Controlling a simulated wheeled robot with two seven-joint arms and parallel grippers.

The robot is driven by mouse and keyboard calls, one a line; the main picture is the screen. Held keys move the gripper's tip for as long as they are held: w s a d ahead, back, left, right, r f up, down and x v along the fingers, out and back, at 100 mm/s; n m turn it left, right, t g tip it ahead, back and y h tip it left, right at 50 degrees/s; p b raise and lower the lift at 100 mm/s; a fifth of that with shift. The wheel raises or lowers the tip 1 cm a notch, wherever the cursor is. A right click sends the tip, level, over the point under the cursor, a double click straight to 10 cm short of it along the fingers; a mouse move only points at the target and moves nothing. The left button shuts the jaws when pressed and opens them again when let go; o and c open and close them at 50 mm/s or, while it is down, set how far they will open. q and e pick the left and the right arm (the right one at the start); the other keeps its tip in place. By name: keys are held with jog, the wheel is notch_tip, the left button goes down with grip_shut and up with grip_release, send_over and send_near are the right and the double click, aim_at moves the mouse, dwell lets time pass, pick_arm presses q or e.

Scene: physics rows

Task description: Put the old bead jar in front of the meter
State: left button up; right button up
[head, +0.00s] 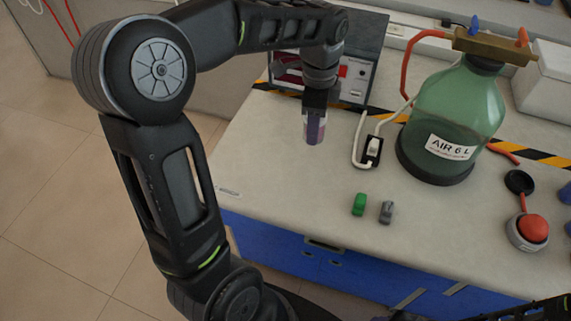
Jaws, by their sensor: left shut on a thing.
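The bead jar (314,132) is small and purple with a paler band. My left gripper (317,110) points down and is shut on its upper part, which the fingers hide. I cannot tell whether the jar's base touches the bench. The meter (356,79) is a grey box with a light front panel and a red display at the back of the bench. My left arm and gripper cover its left part. The jar is nearer to me than the meter and a little to its left. My right gripper is not in view.
A green glass bottle (450,115) labelled AIR 6 L stands right of the meter, with hoses. Green (359,204) and grey (386,212) pieces lie in front. A red button (532,228) is at right. The bench's left front (270,185) is clear.

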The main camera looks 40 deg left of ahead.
pick_arm(q)
jog(key=s+m, duration=0.1)
jog(key=s+a+m, duration=0.1)
jog(key=shift+s+a+m, duration=0.15)
jog(key=shift+s+m, duration=0.15)
jog(key=shift+s, duration=0.05)
jog(key=shift+f, duration=0.2)
notch_tip(320, 180, down, 6)
jog(key=shift+f, duration=0.1)
jog(key=shift+f, duration=1.8)
